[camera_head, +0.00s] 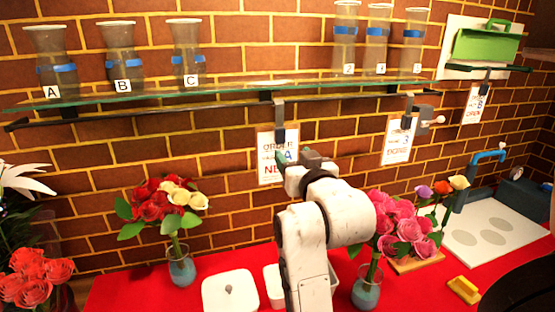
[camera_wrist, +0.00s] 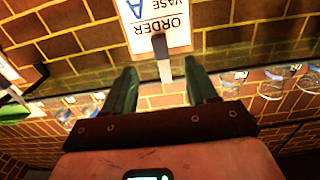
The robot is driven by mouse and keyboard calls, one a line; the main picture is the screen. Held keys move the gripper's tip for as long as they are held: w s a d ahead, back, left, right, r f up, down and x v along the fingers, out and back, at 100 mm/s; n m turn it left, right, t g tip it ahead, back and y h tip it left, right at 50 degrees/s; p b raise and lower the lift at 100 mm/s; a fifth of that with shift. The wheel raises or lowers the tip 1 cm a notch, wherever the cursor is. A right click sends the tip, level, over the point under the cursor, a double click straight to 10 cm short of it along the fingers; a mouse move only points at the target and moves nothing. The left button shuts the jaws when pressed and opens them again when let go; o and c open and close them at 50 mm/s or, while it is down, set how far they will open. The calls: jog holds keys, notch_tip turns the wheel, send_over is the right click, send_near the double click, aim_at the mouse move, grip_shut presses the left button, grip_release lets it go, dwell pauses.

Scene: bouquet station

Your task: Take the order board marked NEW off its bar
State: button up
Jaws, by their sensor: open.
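The order board marked NEW (camera_head: 268,174) is a white card with red and blue print, reading ORDER and A. It hangs by a dark clip (camera_head: 279,117) from the bar (camera_head: 222,104) under the glass shelf. My gripper (camera_head: 287,158) is in front of the board and hides part of its right side. In the wrist view the board (camera_wrist: 150,20) is upside down at the top. Its grey clip (camera_wrist: 163,62) lies between the lines of my open green fingers (camera_wrist: 163,78), nearer the right one. I see no contact. The word NEW is out of the wrist view.
A second board (camera_head: 398,148) marked 3 and a third board (camera_head: 473,106) marked B hang further right. Several labelled glass vases stand on the glass shelf (camera_head: 230,90). Flowers in vases and a white lidded box (camera_head: 229,292) stand on the red counter (camera_head: 130,289) below.

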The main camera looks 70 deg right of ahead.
aim_at(281, 139)
jog(key=b+x, duration=0.2)
jog(key=x, duration=0.2)
jog(key=shift+w+d+r, duration=0.1)
jog(key=shift+w+d, duration=0.1)
jog(key=p+x, duration=0.1)
jog(key=x, duration=0.3)
jog(key=shift+d+r+p, duration=0.1)
jog(key=shift+r+p, duration=0.15)
jog(key=shift+p, duration=0.15)
jog(key=shift+w+d+f, duration=0.1)
jog(key=shift+w+d, duration=0.25)
jog(key=shift+d, duration=0.1)
jog(key=shift+c, duration=0.3)
grip_shut()
